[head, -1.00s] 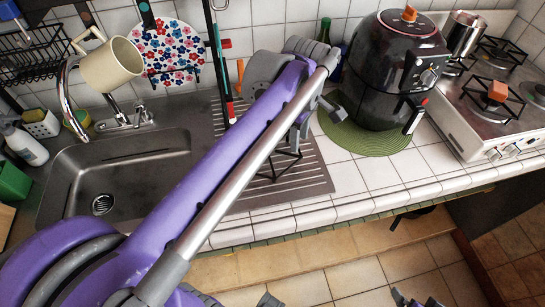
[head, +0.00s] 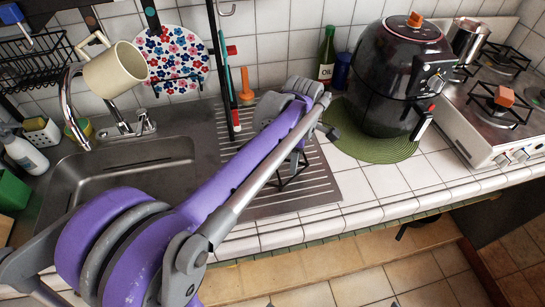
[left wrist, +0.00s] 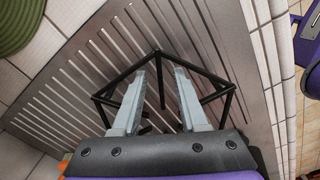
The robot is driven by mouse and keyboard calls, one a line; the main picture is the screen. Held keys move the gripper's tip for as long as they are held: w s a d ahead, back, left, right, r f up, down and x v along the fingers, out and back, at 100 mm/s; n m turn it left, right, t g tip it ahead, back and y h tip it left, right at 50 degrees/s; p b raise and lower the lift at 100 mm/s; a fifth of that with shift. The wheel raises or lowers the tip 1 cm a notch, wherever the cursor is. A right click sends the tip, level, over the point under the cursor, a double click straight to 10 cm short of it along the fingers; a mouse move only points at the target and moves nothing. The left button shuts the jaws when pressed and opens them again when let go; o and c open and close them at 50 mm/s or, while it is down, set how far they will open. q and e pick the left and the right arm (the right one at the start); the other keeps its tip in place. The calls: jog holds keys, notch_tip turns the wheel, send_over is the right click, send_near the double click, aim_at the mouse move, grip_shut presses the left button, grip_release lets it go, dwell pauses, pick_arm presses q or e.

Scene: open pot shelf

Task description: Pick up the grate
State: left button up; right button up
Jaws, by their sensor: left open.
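The grate (head: 290,181) is a small black metal frame of thin bars on the ribbed steel drainboard. In the head view my purple and grey left arm hides much of it. My left gripper (left wrist: 160,76) points down at it in the left wrist view. Its two grey fingers are apart with a gap between them. Black bars of the grate (left wrist: 213,78) show past the fingertips and on both sides of them. I cannot tell whether the fingers touch it. My right gripper is not in view.
A black air fryer (head: 395,75) stands on a green round mat (head: 385,148) to the right. The stove (head: 490,130) is farther right. The sink (head: 120,185) with its tap is left. A green oil bottle (head: 326,55) stands at the back. White counter tiles (head: 400,178) are clear in front.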

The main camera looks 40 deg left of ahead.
pick_arm(q)
jog(key=shift+f, duration=0.5)
grip_shut()
dwell(1.1)
